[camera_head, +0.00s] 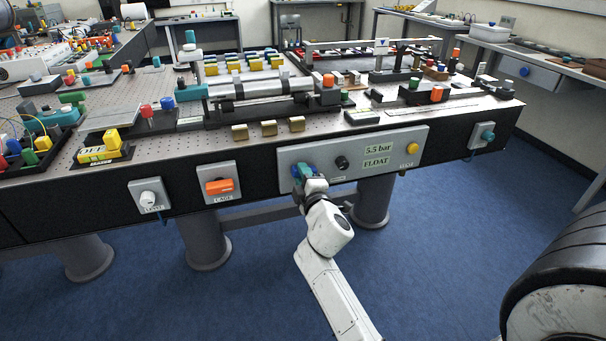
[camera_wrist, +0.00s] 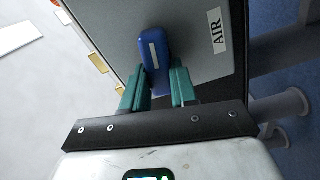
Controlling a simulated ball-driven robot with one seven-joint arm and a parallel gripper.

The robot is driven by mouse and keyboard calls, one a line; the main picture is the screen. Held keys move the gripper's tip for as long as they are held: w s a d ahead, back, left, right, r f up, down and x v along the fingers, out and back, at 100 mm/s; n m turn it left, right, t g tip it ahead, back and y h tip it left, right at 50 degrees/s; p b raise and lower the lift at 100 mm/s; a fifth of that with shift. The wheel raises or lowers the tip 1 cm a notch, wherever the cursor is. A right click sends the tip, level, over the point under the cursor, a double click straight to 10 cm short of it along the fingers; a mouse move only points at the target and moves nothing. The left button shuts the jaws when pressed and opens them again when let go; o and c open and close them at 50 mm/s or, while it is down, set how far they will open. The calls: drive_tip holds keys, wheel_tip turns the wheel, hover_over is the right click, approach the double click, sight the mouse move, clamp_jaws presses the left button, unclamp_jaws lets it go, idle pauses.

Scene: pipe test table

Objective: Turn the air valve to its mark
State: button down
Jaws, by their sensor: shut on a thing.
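The air valve (camera_wrist: 155,55) is a blue handle with a pale line on it, on a grey panel. In the wrist view it stands nearly upright, leaning slightly. The AIR label (camera_wrist: 217,38) is beside it on the right, turned sideways. My gripper (camera_wrist: 160,86) has two teal fingers, one on each side of the handle's lower end, shut on it. In the head view my gripper (camera_head: 303,178) is at the left part of the front panel, and it partly hides the blue valve (camera_head: 300,170). I cannot make out the mark for the valve.
The grey panel (camera_head: 400,140) also carries a black knob (camera_head: 342,162), a display reading 5.5 bar and FLOAT (camera_head: 377,155), and a yellow button (camera_head: 412,148). An orange switch (camera_head: 218,187) and a white level knob (camera_head: 148,199) are to the left. Open blue floor lies in front.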

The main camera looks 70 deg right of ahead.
drive_tip(key=shift+f+n, duration=0.15)
drive_tip(key=shift+n, duration=1.05)
drive_tip(key=c, duration=0.9)
unclamp_jaws()
drive_tip(key=shift+b+v, duration=0.85)
drive_tip(key=shift+v, duration=4.6)
